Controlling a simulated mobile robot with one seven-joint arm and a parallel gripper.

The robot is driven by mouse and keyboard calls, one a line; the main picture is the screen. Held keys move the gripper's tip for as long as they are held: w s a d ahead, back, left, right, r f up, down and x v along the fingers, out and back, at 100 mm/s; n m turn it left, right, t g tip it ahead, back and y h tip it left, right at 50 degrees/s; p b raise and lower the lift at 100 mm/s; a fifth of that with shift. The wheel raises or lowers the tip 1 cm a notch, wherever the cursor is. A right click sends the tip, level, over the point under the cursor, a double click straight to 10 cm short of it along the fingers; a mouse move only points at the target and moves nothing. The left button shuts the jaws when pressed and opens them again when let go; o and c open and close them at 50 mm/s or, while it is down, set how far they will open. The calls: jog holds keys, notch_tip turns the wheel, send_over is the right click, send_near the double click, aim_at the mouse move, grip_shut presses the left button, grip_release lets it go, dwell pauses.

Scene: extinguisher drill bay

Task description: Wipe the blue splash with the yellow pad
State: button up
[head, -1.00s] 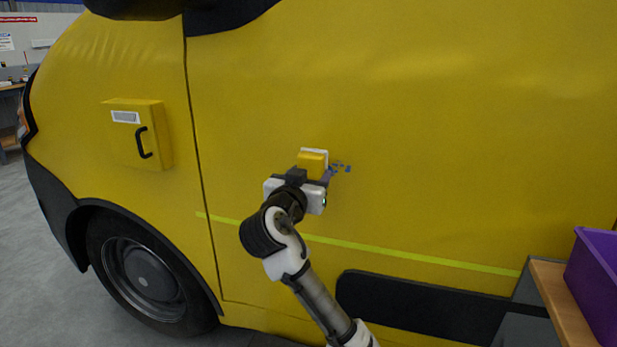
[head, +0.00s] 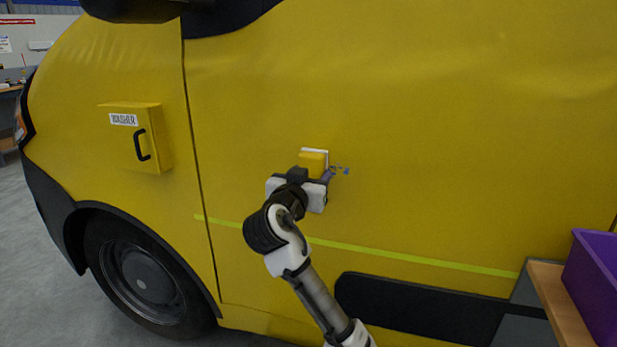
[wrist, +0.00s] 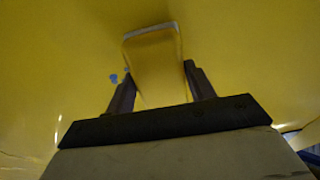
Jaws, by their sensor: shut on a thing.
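The yellow pad (head: 313,162) has a white edge on its far side and is held up at the yellow van's side panel. My gripper (head: 313,177) is shut on the pad; in the wrist view the pad (wrist: 157,70) sits between the two dark fingers (wrist: 158,88). The blue splash (head: 346,171) shows as a few small marks on the panel just right of the pad. In the wrist view small blue spots (wrist: 114,78) lie left of the pad. The pad is at or very near the panel; contact is hard to tell. Any splash behind the pad is hidden.
A yellow box with a black handle (head: 143,145) juts from the van at left. A lime stripe (head: 420,259) runs below my gripper. A purple bin (head: 598,285) stands on a wooden surface (head: 560,310) at the right. The panel right of the splash is clear.

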aim_at(351, 172)
jog(key=shift+w+d, duration=0.1)
jog(key=shift+w, duration=0.25)
jog(key=shift+s+d, duration=0.25)
jog(key=shift+d, duration=0.4)
jog(key=shift+s+d, duration=0.25)
jog(key=shift+d, duration=0.35)
jog(key=shift+s+d, duration=0.25)
jog(key=shift+d, duration=0.4)
jog(key=shift+s+d, duration=0.25)
jog(key=shift+d, duration=0.75)
jog(key=shift+s+d, duration=0.25)
jog(key=shift+d, duration=0.7)
jog(key=shift+w+a+p, duration=0.2)
jog(key=shift+w+a, duration=0.2)
jog(key=shift+a, duration=0.9)
jog(key=shift+w+a+p, duration=0.25)
jog(key=shift+w+a, duration=0.2)
jog(key=shift+a, duration=0.8)
jog(key=shift+w+a+p, duration=0.2)
jog(key=shift+w+a, duration=0.2)
jog(key=shift+a, duration=0.9)
jog(key=v, duration=0.6)
jog(key=shift+s, duration=0.1)
